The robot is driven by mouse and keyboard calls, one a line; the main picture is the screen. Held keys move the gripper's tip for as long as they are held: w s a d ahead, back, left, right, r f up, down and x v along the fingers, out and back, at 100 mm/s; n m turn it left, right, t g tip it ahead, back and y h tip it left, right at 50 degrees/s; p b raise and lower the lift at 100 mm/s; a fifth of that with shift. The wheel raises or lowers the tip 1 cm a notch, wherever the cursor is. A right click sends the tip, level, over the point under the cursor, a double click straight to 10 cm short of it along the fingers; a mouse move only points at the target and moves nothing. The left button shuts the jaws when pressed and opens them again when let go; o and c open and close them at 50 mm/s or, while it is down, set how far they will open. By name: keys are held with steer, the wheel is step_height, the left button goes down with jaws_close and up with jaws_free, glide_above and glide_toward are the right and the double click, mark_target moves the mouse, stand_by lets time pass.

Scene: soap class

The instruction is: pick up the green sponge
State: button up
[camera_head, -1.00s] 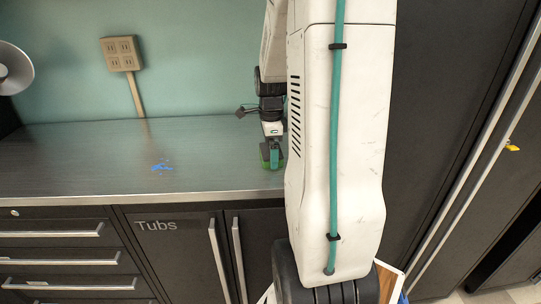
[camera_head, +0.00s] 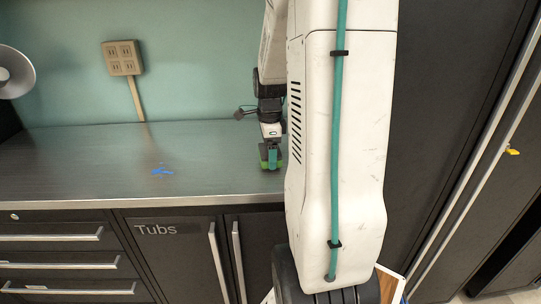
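The green sponge (camera_head: 264,165) is at the right part of the countertop, close to the front edge and just left of my arm's large white link. My gripper (camera_head: 272,159) points down at it. Green shows on both sides of the near finger, which covers the sponge's middle. The gripper appears shut on the sponge. The sponge looks level with or slightly above the counter; any gap beneath it is too small to tell.
A lamp head (camera_head: 14,75) is at the far left, and an outlet (camera_head: 123,58) is on the wall. Drawers and a "Tubs" cabinet (camera_head: 165,260) are below; a dark tall cabinet (camera_head: 450,100) stands right.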

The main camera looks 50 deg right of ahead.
step_height(320, 180, up, 6)
steer(key=shift+w, duration=0.1)
steer(key=w+a, duration=1.2)
steer(key=w, duration=0.2)
steer(key=shift+w+a+f, duration=0.2)
steer(key=shift+w+a, duration=0.15)
